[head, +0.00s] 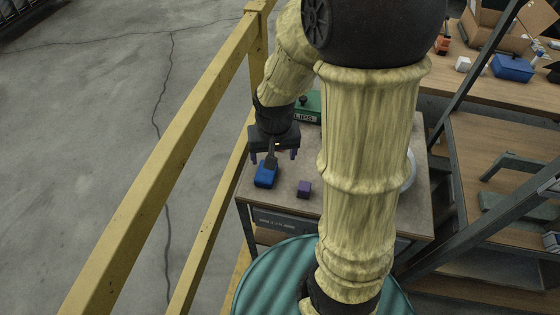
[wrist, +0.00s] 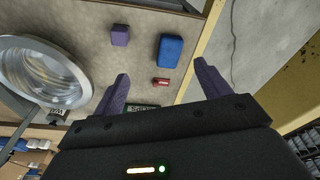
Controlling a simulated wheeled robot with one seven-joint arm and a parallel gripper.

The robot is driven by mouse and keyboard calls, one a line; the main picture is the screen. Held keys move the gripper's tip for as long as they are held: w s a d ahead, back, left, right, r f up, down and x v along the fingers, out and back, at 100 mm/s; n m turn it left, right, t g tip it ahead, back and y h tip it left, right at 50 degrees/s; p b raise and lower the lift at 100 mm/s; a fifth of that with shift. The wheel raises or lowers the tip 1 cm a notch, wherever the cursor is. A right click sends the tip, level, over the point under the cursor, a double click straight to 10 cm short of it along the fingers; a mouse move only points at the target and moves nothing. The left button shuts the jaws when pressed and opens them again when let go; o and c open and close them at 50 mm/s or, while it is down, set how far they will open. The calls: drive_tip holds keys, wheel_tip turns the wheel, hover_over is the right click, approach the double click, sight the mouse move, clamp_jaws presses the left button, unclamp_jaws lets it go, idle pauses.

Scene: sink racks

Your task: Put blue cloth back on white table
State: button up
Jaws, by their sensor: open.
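A blue block-like folded item (head: 265,176), which looks like the blue cloth, lies on the pale grey-beige table (head: 285,208) near its left edge. It also shows in the wrist view (wrist: 171,51), beyond my fingertips. My gripper (head: 273,156) is open, with purple fingers spread and nothing between them. It is above the table, close to the blue item; the wrist view (wrist: 162,70) shows the item ahead of the fingers and apart from them. The head view does not show the exact height gap.
A purple block (head: 304,189) sits right of the blue item. A small red object (wrist: 161,81) and a round metal dish-like thing (wrist: 40,72) are nearby. A green box (head: 308,107) stands behind. A yellow railing (head: 160,150) runs along the left. Another blue box (head: 512,67) is back right.

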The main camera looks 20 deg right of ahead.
drive_tip(key=s, duration=0.1)
drive_tip(key=s+r+n, duration=0.1)
drive_tip(key=s, duration=0.1)
drive_tip(key=s+r+n+t, duration=0.1)
drive_tip(key=s, duration=0.1)
drive_tip(key=shift+d+r, duration=0.1)
drive_tip(key=shift+r, duration=0.1)
drive_tip(key=shift+c, duration=0.5)
